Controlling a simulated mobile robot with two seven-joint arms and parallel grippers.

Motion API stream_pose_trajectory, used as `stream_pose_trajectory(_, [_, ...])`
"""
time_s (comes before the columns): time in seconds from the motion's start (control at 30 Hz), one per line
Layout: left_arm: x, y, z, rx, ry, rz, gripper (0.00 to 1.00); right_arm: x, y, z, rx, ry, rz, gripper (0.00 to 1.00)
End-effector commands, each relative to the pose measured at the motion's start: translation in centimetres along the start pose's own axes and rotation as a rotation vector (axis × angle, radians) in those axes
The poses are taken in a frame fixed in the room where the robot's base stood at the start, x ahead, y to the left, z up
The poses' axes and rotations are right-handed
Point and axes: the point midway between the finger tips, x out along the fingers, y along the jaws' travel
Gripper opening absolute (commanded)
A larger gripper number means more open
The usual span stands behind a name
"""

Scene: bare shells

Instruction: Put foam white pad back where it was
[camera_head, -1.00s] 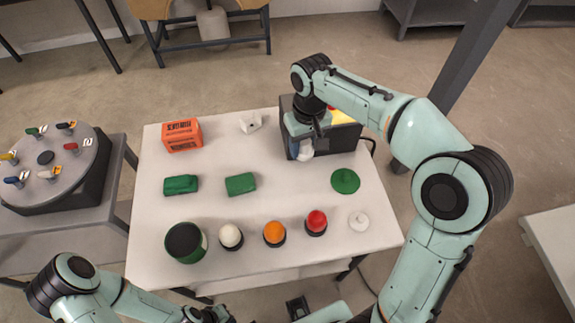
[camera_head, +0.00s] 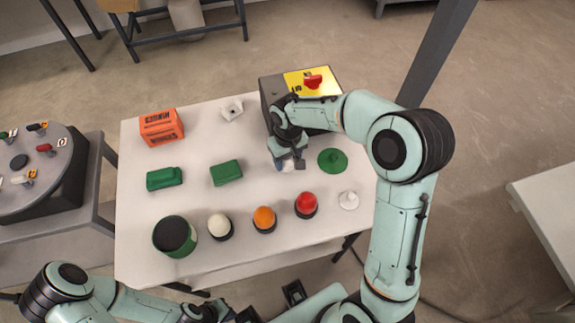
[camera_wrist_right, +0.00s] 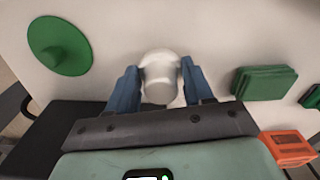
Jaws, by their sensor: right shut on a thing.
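My right gripper (camera_head: 287,165) is shut on a small white rounded piece, which I take to be the foam white pad (camera_wrist_right: 160,75). In the right wrist view the piece sits between two blue fingers (camera_wrist_right: 158,88). In the head view the gripper is low over the white table, in front of the grey box and left of the green disc (camera_head: 332,160). Whether the piece touches the table is unclear. My left gripper (camera_head: 210,312) is at the bottom edge, partly cut off, and its jaws are not clear.
The grey box (camera_head: 274,92) has a yellow top with a red switch. Two green blocks (camera_head: 226,173) lie left of my right gripper. White, orange and red domes (camera_head: 265,219) stand along the front, beside a green-black cylinder (camera_head: 173,235). An orange box (camera_head: 161,127) is at back left.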

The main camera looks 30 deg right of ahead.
Motion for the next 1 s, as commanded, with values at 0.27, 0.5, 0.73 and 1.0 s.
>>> stream_pose_trajectory(0.27, [0.3,-0.1,0.1,-0.001,-0.001,-0.001,0.0,3.7,0.1,0.1,0.001,-0.003,0.0,0.27])
stream_pose_trajectory(0.5, [0.3,-0.1,0.1,-0.001,-0.001,-0.001,0.0,3.7,0.1,0.1,0.001,-0.001,0.0,0.27])
stream_pose_trajectory(0.73, [0.5,-0.2,0.1,-0.001,-0.003,-0.001,0.0,4.0,0.1,0.1,0.001,-0.002,0.0,0.77])
stream_pose_trajectory(1.0, [0.5,-0.2,0.1,-0.001,-0.002,-0.001,0.0,4.0,0.1,0.1,0.001,-0.002,0.0,0.77])
